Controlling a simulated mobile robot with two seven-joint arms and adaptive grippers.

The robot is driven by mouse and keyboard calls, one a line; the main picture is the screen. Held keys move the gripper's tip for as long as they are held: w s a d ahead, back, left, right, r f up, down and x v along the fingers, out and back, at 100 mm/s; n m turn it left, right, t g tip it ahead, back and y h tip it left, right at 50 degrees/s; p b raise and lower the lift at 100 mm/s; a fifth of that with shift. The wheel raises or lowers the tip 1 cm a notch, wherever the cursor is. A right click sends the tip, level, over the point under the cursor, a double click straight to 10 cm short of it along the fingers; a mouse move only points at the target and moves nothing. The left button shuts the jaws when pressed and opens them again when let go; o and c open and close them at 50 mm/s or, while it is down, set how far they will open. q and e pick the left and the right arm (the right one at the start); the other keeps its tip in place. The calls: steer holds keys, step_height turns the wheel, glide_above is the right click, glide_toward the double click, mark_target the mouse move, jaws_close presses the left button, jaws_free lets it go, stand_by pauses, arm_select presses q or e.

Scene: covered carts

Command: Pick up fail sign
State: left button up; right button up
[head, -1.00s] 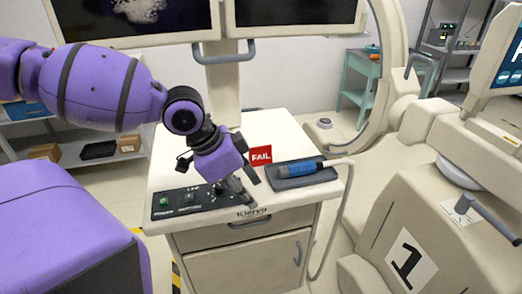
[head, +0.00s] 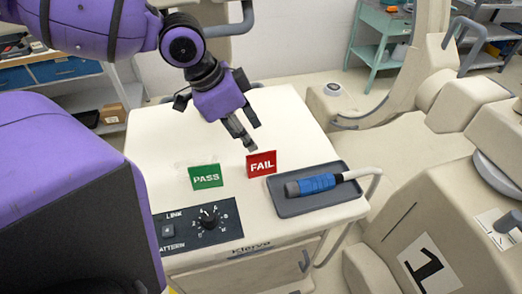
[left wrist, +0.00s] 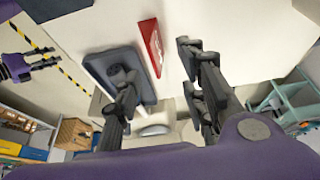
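The red FAIL sign (head: 262,163) stands upright on the white cart top, left of the grey tray. My left gripper (head: 248,138) is open and empty, just above and behind the sign, apart from it. In the left wrist view, the red sign (left wrist: 152,46) shows edge-on between the directions of the two spread fingers (left wrist: 155,68), and its lettering is not readable. My right gripper (left wrist: 52,58) shows small at the left of the left wrist view, its fingers apart and empty. It is outside the head view.
A green PASS sign (head: 206,177) stands left of the FAIL sign. The grey tray (head: 284,207) holds a blue handle (head: 311,185) with a white cable. A black knob panel (head: 171,244) lies at the front. The cart top (head: 165,130) behind the signs is clear.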

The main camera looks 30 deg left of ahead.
mark_target(259, 154)
arm_select(q)
steer(key=f, duration=0.1)
steer(key=d+f+b, duration=0.1)
steer(key=f+b, duration=0.1)
steer(key=f, duration=0.1)
steer(key=shift+w+d, duration=0.1)
steer(key=shift+d, duration=0.15)
steer(key=b+x, duration=0.1)
steer(key=x, duration=0.1)
steer(key=shift+d+f, duration=0.2)
steer(key=shift+f, duration=0.1)
steer(key=shift+w+d+f, duration=0.1)
steer(key=shift+w+f, duration=0.05)
steer(key=shift+f, duration=0.15)
steer(key=shift+w+f, duration=0.1)
steer(key=c, duration=0.9)
jaws_close()
arm_select(e)
steer(key=f, duration=0.1)
steer(key=s+d+f, duration=0.1)
steer(key=f, duration=0.1)
steer(key=shift+s+d+f, duration=0.15)
steer(key=shift+s+f, duration=0.1)
steer(key=shift+s, duration=0.05)
